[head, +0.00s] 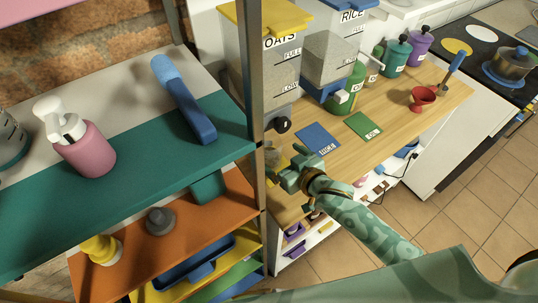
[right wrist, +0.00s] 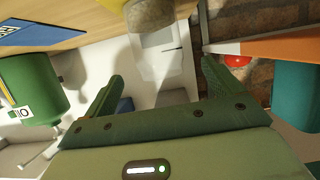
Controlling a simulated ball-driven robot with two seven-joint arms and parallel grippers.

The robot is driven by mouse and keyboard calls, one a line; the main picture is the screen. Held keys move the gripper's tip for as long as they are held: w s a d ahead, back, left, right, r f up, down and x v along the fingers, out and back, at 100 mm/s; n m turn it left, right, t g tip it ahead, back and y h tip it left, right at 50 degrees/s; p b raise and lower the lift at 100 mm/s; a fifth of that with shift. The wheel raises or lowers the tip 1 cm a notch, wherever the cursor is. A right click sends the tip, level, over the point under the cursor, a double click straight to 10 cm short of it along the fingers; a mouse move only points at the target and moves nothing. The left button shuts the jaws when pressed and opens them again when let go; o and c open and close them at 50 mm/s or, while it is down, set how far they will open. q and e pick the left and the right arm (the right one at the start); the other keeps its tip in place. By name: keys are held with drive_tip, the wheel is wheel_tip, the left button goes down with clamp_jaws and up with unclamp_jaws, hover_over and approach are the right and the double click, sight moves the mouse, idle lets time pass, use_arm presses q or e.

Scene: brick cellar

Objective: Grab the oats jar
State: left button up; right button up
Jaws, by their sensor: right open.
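A small clear jar with tan contents (head: 273,156), which looks like the oats jar, stands on the wooden counter at a yellow patch, partly hidden by the shelf post. My right gripper (head: 294,168) is open just to the right of it in the head view. In the right wrist view the clear jar (right wrist: 152,45) appears ahead, between the two open fingers (right wrist: 161,72), with its tan contents at the top edge. No contact shows. A large dispenser labelled OATS (head: 268,62) with a yellow lid stands behind. My left gripper is not in view.
A metal shelf post (head: 256,110) stands close to the left of my right gripper. Blue RICE (head: 318,140) and green OIL (head: 364,126) mats lie on the counter. A green canister (head: 347,97) stands behind; it also shows in the right wrist view (right wrist: 35,88). A red cup (head: 423,97) stands right.

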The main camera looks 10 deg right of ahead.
sight(269, 148)
drive_tip(key=x, duration=0.3)
drive_tip(key=b+x, duration=0.1)
drive_tip(key=x, duration=0.3)
drive_tip(key=shift+w+a+f+b, duration=0.1)
drive_tip(key=shift+w+f+b, duration=0.2)
drive_tip(key=shift+f+b, duration=0.1)
drive_tip(key=shift+s+r, duration=0.1)
drive_tip(key=c, duration=1.1)
drive_tip(key=shift+r, duration=0.1)
